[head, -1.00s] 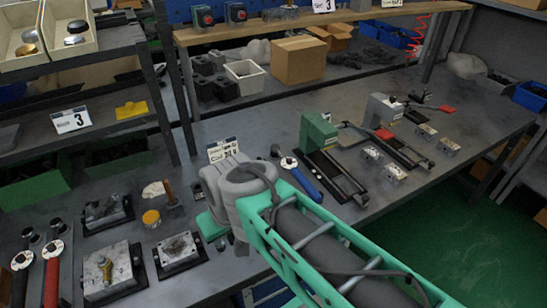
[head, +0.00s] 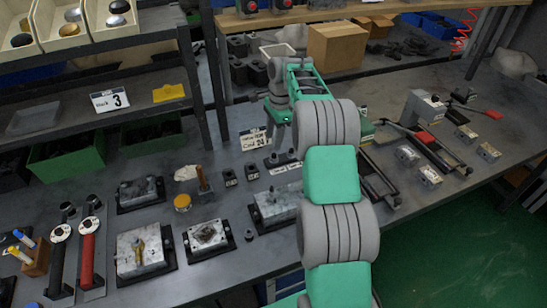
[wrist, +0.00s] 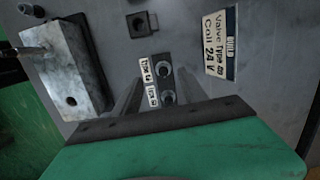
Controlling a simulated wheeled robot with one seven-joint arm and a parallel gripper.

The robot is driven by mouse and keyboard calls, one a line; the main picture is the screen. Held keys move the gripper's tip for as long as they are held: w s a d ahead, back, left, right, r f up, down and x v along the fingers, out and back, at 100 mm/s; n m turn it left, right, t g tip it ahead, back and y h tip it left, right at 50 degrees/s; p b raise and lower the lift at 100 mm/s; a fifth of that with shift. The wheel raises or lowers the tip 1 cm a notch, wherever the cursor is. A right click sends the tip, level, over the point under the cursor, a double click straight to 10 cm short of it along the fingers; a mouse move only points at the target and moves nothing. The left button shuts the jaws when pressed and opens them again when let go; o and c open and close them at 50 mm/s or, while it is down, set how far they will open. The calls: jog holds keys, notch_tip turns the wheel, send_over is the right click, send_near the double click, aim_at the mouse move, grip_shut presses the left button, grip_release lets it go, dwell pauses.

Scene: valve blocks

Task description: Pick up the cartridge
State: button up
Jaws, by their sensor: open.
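A small dark rack (wrist: 153,62) with two white "Type" labels sits on the bench in the wrist view. Two round, ring-topped pieces, likely cartridges, stand in it: the upper one (wrist: 163,69) and the lower one (wrist: 168,97). The rack also shows in the head view (head: 285,169), partly behind my arm. Which piece is the task's cartridge I cannot tell. My gripper (head: 278,132) points down over the rack. In the wrist view its open fingers (wrist: 158,88) lie either side of the two pieces, with nothing visibly held; contact cannot be told.
A metal valve block (wrist: 70,65) is at the left, and a small dark square socket (wrist: 140,24) is above.

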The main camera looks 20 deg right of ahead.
aim_at(274, 154)
jog(key=f, duration=0.8)
jog(key=shift+w+d+f+p, duration=0.2)
jog(key=shift+w+f+p, duration=0.1)
jog(key=shift+f, duration=0.05)
grip_shut()
